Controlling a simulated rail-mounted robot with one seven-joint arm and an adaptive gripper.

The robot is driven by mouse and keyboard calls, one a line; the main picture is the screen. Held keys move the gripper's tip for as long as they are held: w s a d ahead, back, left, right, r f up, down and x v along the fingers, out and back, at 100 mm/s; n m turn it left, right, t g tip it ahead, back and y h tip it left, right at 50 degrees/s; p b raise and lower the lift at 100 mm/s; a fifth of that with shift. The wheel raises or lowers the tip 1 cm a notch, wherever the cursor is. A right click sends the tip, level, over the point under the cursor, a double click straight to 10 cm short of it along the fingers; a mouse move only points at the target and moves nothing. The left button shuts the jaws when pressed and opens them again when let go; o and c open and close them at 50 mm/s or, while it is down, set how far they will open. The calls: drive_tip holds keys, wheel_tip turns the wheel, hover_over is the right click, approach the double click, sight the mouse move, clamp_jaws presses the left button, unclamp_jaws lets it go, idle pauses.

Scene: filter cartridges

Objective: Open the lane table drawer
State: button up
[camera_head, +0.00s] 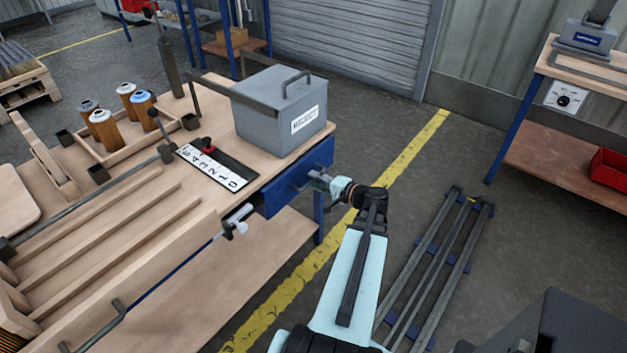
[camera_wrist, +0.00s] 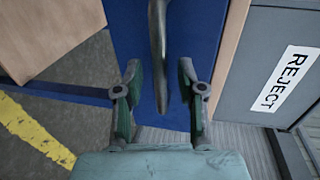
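The lane table (camera_head: 180,240) has a blue drawer front (camera_head: 285,193) at its right end, below the grey box. In the wrist view the blue drawer front (camera_wrist: 190,40) fills the upper middle, with a grey bar handle (camera_wrist: 158,45) running down it. My gripper (camera_head: 318,178) is at the drawer front in the head view, where the handle is hard to make out. In the wrist view my gripper (camera_wrist: 160,85) is open, one finger on each side of the handle's lower end, with visible gaps. I cannot tell how deep the handle sits between the fingers.
A grey lidded box (camera_head: 280,110) marked REJECT stands on the table above the drawer. A lettered board (camera_head: 215,168) and several cartridges (camera_head: 107,130) are further left. A metal rack (camera_head: 435,265) lies on the floor to the right.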

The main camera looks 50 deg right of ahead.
drive_tip(key=shift+w+f, duration=0.15)
drive_tip(key=shift+w, duration=0.55)
drive_tip(key=shift+c, duration=0.2)
clamp_jaws()
drive_tip(key=shift+s+d, duration=0.1)
